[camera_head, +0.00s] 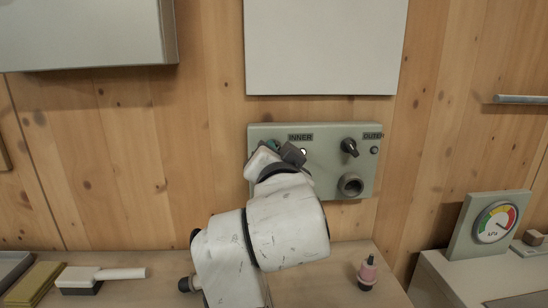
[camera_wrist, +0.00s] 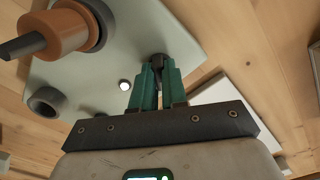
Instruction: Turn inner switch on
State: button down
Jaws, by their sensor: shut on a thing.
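The grey-green switch panel (camera_head: 325,180) is on the wooden wall, with the label INNER (camera_head: 300,137) at its left and the outer label (camera_head: 372,136) at its right. My gripper (camera_head: 275,146) is at the panel's upper left, by the INNER label. In the wrist view, its green fingers (camera_wrist: 158,78) are shut on the black inner switch knob (camera_wrist: 158,60). The fingers hide most of that knob, so its angle is unclear. A bright white lamp (camera_wrist: 124,86) is beside it, also showing in the head view (camera_head: 303,152). The black outer switch (camera_head: 349,147) is tilted, beside a dark lamp (camera_head: 374,150).
An orange plug (camera_wrist: 68,31) sticks out of the panel near my gripper. A round empty socket (camera_head: 350,185) is at the panel's lower right. A white board (camera_head: 325,50) hangs above.

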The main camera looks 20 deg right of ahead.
jog(key=c, duration=1.2)
grip_release()
jog(key=shift+o, duration=0.2)
jog(key=v, duration=1)
jog(key=shift+s+b, duration=0.4)
jog(key=shift+b, duration=0.05)
jog(key=shift+a, duration=0.1)
